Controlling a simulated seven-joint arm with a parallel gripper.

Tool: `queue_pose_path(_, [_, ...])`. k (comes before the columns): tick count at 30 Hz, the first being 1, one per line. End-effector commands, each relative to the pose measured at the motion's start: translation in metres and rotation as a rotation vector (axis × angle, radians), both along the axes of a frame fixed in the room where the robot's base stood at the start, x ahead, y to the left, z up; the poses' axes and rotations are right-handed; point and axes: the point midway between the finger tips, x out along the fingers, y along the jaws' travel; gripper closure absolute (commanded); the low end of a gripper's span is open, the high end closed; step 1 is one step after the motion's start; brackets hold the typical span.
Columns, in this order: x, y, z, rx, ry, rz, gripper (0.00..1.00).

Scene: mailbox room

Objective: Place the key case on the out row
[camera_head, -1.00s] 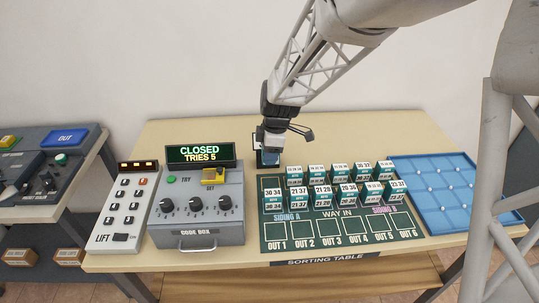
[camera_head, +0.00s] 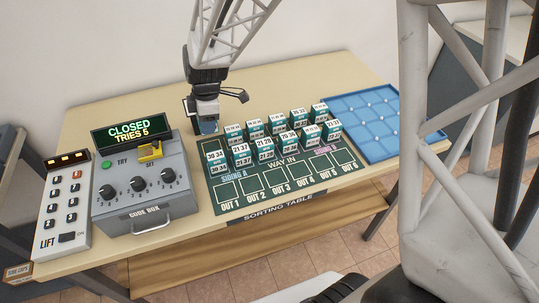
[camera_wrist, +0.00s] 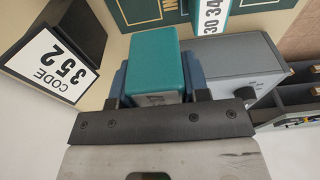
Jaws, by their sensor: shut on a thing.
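My gripper (camera_head: 206,118) points down behind the far left corner of the green sorting board (camera_head: 209,158). It is shut on a teal case (camera_wrist: 160,62), which sits between the dark fingers in the wrist view. No readable label shows on it, so I cannot confirm that it is the key case. In the head view its lower part (camera_head: 207,128) shows under the gripper. I cannot tell whether it touches the table. The out row is the front line of outlined squares, OUT 1 (camera_head: 229,192) to OUT 6; these squares look empty.
Several white-and-teal numbered cases (camera_head: 265,147) stand on the board behind the out row. The grey code box (camera_head: 143,190) reads CLOSED, TRIES 5. A lift panel (camera_head: 64,205) is left of it, a blue tray (camera_head: 362,125) right. A CODE 352 card (camera_wrist: 56,64) shows in the wrist view.

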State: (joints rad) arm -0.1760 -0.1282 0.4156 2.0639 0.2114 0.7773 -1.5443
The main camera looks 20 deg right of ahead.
Motion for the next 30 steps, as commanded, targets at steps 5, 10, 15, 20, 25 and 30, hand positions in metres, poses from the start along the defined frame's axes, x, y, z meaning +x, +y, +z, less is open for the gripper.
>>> queue_pose_path(5, [-0.03,-0.002,0.005,0.001,-0.006,0.001,0.83])
queue_pose_path(10, [-0.063,-0.006,0.004,0.001,-0.004,0.001,0.83])
queue_pose_path(15, [-0.096,-0.01,0.002,0.001,-0.004,0.001,0.83])
queue_pose_path(20, [-0.127,-0.014,-0.002,0.001,-0.003,0.002,0.83])
queue_pose_path(25, [-0.159,-0.019,-0.006,0.001,-0.004,0.001,0.83])
queue_pose_path(30, [-0.192,-0.024,-0.013,0.001,-0.004,0.001,0.83])
